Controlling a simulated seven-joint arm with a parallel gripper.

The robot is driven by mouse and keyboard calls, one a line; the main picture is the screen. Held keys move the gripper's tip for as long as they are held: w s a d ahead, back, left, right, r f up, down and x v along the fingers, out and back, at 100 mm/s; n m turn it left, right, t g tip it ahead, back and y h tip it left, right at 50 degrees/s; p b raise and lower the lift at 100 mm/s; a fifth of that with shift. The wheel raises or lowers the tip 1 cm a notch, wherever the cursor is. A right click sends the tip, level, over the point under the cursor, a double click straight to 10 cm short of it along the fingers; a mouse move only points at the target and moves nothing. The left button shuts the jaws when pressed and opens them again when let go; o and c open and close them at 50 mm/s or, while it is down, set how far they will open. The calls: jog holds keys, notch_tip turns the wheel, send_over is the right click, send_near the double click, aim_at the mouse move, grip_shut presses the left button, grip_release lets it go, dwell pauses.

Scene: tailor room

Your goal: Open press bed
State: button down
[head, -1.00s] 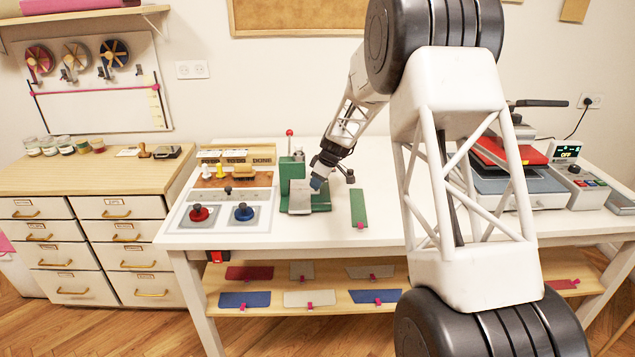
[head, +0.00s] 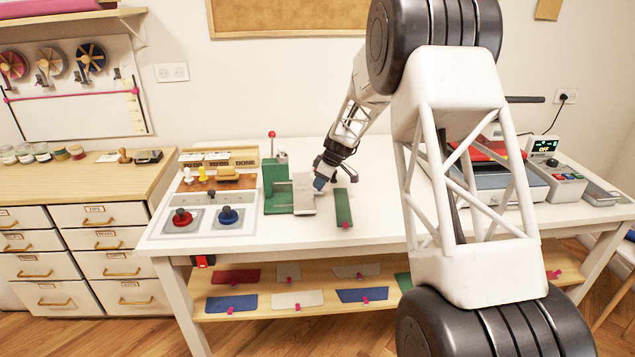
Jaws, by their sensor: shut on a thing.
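The green press (head: 275,188) stands on the white table, with a red-knobbed lever (head: 272,136) at its top. Its grey bed plate (head: 304,196) lies to the right of the green body, drawn out sideways. My gripper (head: 320,184) is at the plate's right edge, with its bluish fingertips low against it. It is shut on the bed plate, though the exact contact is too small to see.
A green strip (head: 343,207) lies just right of the plate. A board with red and blue knobs (head: 205,218) is at the left. A heat press (head: 500,182) stands at the right, partly behind my arm. The table front is clear.

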jog(key=c, duration=0.9)
grip_release()
jog(key=shift+r, duration=0.1)
jog(key=v, duration=0.7)
jog(key=shift+s+d+r, duration=0.1)
jog(key=shift+d+r, duration=0.1)
jog(key=shift+r, duration=0.05)
